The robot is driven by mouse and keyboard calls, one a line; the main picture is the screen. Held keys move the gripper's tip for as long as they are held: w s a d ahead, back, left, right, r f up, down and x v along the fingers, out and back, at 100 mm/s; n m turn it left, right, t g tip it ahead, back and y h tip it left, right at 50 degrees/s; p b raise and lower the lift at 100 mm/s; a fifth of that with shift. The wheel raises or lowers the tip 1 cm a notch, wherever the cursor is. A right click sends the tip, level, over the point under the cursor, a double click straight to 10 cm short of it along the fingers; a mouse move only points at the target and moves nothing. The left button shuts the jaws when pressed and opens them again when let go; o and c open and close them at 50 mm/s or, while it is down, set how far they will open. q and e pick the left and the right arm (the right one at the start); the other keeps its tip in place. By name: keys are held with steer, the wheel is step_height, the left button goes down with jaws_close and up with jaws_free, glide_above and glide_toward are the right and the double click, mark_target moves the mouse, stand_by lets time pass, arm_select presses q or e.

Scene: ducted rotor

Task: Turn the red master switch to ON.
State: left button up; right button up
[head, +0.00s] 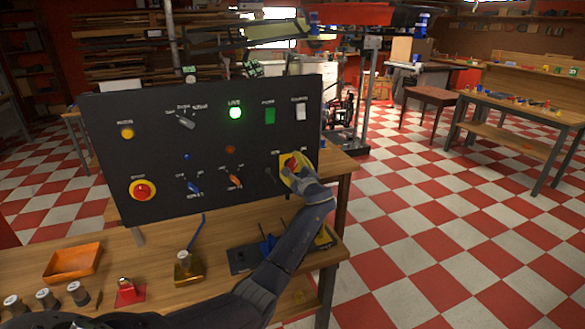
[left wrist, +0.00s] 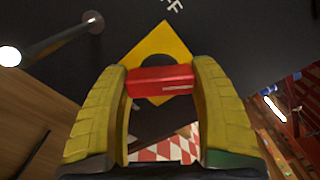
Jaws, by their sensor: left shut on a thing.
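The red master switch (head: 291,164) is at the lower right of the black control panel (head: 215,125). In the left wrist view its red handle (left wrist: 161,80) lies crosswise in front of a yellow diamond plate (left wrist: 160,45). My left gripper (head: 296,170) is at the switch, and its yellow fingers (left wrist: 160,88) are shut on the two ends of the red handle. The fingers partly cover the switch in the head view. Part of the label above the plate shows in the left wrist view, ending in "F". My right gripper is not in view.
A toggle lever (left wrist: 60,40) sticks out beside the switch. A green lamp (head: 235,113) glows on the panel, and a red stop button (head: 143,190) is at its lower left.

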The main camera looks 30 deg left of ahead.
arm_select(q)
steer(key=shift+m, duration=1)
steer(key=o, duration=1.2)
steer(key=shift+s+d, duration=0.1)
steer(key=shift+d, duration=0.05)
steer(key=v, duration=1.1)
steer(key=shift+s+d, duration=0.25)
steer(key=shift+d, duration=0.05)
